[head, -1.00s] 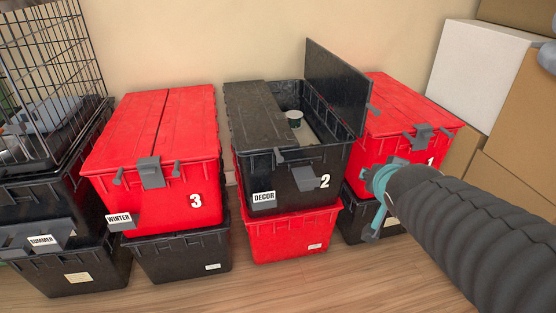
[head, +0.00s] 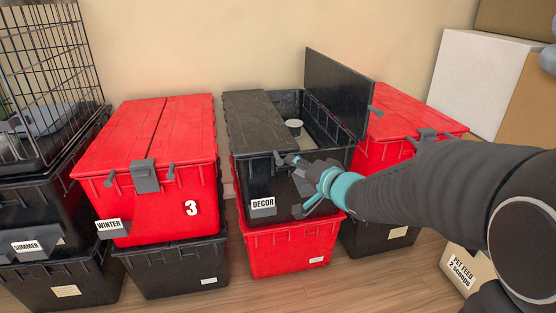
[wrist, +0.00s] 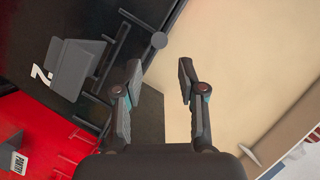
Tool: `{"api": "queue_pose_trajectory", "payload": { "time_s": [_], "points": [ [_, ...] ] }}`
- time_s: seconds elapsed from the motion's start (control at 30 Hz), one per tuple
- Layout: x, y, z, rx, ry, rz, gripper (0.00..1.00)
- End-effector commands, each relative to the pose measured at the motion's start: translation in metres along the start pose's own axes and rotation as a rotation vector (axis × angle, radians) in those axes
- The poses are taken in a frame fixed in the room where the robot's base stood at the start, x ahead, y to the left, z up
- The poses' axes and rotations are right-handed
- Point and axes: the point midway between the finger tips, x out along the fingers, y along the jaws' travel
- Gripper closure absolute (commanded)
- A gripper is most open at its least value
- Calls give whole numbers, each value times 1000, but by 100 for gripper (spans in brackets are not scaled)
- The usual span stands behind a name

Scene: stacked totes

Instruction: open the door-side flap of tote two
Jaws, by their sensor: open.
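Tote two (head: 262,185) is black with a DECOR label (head: 262,204) and sits on a red tote. Its left flap (head: 258,115) lies flat; its right flap (head: 338,92) stands upright. My gripper (head: 297,162) is in front of tote two's upper front, near the left flap's front peg, and covers the "2" in the head view. In the wrist view my gripper (wrist: 158,72) is open and empty. The peg (wrist: 158,40) shows just beyond the fingertips, apart from them. The grey latch (wrist: 78,67) and the "2" (wrist: 42,75) are to its left.
Red tote three (head: 150,215), lids shut, stands left. Red tote one (head: 410,115) stands right, partly behind my arm. A small cup (head: 294,127) is inside tote two. A wire cage (head: 45,75) is far left; boxes (head: 480,75) stand right. Wooden floor lies in front.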

Motion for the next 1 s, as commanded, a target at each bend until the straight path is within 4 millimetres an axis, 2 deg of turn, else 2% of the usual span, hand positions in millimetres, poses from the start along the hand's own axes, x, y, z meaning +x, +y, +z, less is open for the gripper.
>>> {"api": "queue_pose_trajectory", "payload": {
  "time_s": [0.03, 0.3, 0.5, 0.7, 0.97, 1.0],
  "points": [
    [12, 2, 2, -1, -3, 0, 60],
    [61, 2, 2, -1, -1, 0, 60],
    [86, 1, 1, -1, 0, 1, 60],
    [96, 0, 0, -2, 1, 2, 60],
    [97, 0, 0, -2, 1, 2, 60],
    [97, 0, 0, -2, 1, 2, 67]
  ]
}}
